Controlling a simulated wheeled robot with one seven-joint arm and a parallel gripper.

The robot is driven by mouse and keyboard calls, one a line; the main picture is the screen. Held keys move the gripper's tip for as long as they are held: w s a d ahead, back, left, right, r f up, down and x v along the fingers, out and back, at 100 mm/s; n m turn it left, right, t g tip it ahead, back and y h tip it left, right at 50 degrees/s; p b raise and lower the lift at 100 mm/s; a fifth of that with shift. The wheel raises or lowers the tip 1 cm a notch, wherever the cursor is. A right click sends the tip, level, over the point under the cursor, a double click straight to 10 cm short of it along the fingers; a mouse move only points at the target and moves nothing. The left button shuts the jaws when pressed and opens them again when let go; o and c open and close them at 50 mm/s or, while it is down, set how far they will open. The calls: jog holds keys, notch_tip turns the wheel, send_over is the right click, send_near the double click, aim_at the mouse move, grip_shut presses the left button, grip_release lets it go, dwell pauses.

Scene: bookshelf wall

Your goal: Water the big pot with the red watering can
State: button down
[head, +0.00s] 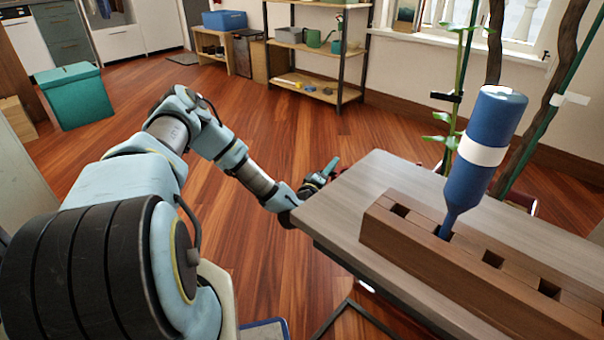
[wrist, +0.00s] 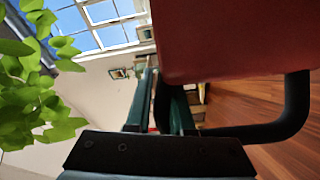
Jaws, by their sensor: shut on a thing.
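The red watering can (wrist: 235,40) fills the upper right of the wrist view, with its black handle (wrist: 297,100) curving round below it. My gripper (wrist: 162,98) is shut on the handle, with a green finger on each side of it. In the head view my gripper (head: 326,176) is low beside the table's far left edge; the can is mostly hidden there. Green leaves (wrist: 30,90) show at the left of the wrist view. A tall plant (head: 455,100) stands behind the table in the head view.
The grey table (head: 350,205) carries a wooden block (head: 470,262) with square holes and an upturned blue bottle (head: 473,185). A shelf (head: 310,88) with green cans stands at the back. A teal box (head: 73,100) is far left. The wooden floor between is clear.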

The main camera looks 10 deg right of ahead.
jog(key=d+r+m+g+p, duration=0.1)
jog(key=d+r+m+g, duration=0.1)
jog(key=d, duration=0.8)
jog(key=shift+d+r+m+p, duration=0.35)
jog(key=shift+r+m, duration=0.05)
jog(key=shift+r, duration=0.45)
jog(key=shift+s+d+f, duration=0.1)
jog(key=shift+s+f, duration=0.05)
jog(key=shift+f, duration=0.05)
jog(key=shift+r, duration=0.15)
dwell(0.4)
jog(key=r+p, duration=0.1)
jog(key=p, duration=0.2)
jog(key=shift+r+m, duration=0.4)
jog(key=shift+r, duration=0.1)
